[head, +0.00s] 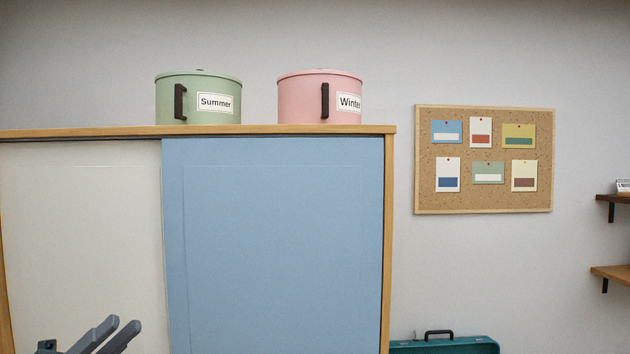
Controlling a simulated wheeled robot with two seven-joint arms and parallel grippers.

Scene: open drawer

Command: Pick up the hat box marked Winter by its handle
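The pink round hat box (300,101) has a white label reading Winter. It stands upright on top of the wardrobe (388,240), towards its right end. Its dark upright handle (325,100) is on the side facing me, left of the label. A green hat box (210,115) labelled Summer, with a similar dark handle, stands to its left with a gap between them. My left gripper (122,331) is at the bottom left, far below the boxes, in front of the pale door. Its two grey fingers are apart and nothing shows between them. My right gripper is not in view.
The wardrobe has a pale sliding door (80,230) and a blue one (275,230). A teal suitcase (445,347) stands at the lower right of it. A cork board (485,201) hangs on the wall. Brown shelves (612,272) are at the far right.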

